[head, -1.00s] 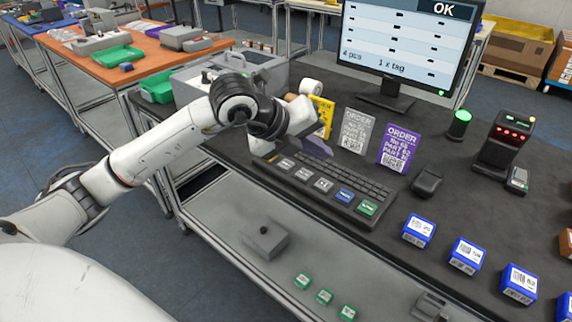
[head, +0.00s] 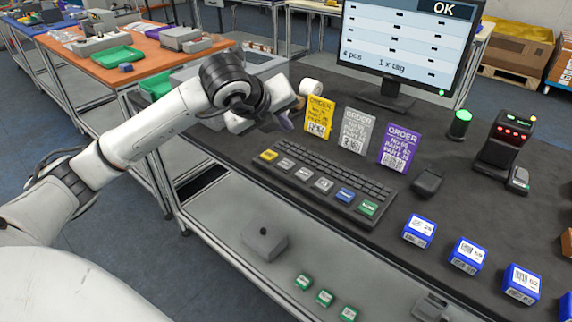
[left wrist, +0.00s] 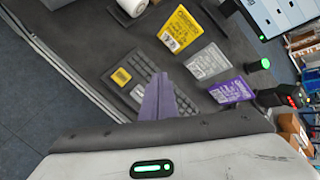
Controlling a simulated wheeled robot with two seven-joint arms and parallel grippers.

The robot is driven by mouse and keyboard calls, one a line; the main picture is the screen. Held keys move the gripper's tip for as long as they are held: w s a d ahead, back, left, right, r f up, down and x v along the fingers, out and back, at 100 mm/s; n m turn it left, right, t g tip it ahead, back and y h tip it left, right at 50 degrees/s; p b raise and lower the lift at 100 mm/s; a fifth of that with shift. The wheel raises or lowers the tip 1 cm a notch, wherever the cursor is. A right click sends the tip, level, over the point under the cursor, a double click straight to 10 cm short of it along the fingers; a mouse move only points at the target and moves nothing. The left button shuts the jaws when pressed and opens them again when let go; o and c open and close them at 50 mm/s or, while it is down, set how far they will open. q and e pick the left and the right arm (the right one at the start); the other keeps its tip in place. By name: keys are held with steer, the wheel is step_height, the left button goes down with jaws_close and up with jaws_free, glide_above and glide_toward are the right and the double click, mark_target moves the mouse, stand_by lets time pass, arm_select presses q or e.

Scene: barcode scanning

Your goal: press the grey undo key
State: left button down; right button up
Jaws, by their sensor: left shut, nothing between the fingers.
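The keyboard (head: 335,174) lies on the dark table, with a row of larger keys along its front edge. From left to right these are a yellow key (head: 268,155), three grey keys (head: 304,173), a blue key (head: 345,195) and a green key (head: 367,208). The lettering on the grey keys is too small for me to tell which is undo. My left gripper (head: 285,122) is shut and empty, above and behind the keyboard's left end. In the left wrist view its purple fingers (left wrist: 158,98) cover part of the keyboard. My right gripper is not in view.
Yellow (head: 319,117), grey (head: 356,131) and purple (head: 399,148) order cards stand behind the keyboard. A monitor (head: 405,45) reads OK. A scanner (head: 504,140) and several blue boxes (head: 467,254) are to the right. A grey box (head: 264,240) lies on the lower shelf.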

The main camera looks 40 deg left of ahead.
mark_target(284, 167)
arm_select(q)
step_height(284, 167, down, 8)
steer(key=b, duration=0.4)
steer(key=shift+r+b, duration=0.2)
steer(key=shift+b, duration=0.15)
stand_by(0.9)
stand_by(0.6)
steer(key=shift+f+b, duration=0.4)
steer(key=shift+b, duration=0.3)
steer(key=shift+f+b, duration=0.45)
steer(key=shift+b, duration=0.2)
stand_by(0.5)
stand_by(0.4)
steer(key=shift+r+p, duration=0.35)
steer(key=shift+r, duration=0.5)
